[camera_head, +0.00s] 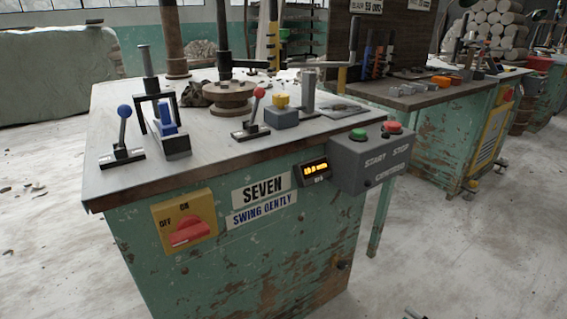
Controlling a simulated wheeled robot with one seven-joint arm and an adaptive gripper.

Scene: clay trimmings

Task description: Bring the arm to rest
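My arm and my gripper do not show clearly anywhere in the head view. A small dark piece (412,314) shows at the bottom edge, right of centre; I cannot tell what it is. In front stands a worn green workbench (290,262) with a grey top. Its front carries a yellow switch plate with a red knob (188,232), labels reading SEVEN and SWING GENTLY, and a small lit display (315,171). A grey control box (362,162) with a green and a red button sits at its right corner.
A blue-knobbed lever (124,128), a red-knobbed lever (254,112), a blue block with a yellow button (281,108), and a round wooden piece (228,98) stand on the bench. A second bench (444,145) stands behind right. The pale floor (470,255) at right is largely clear.

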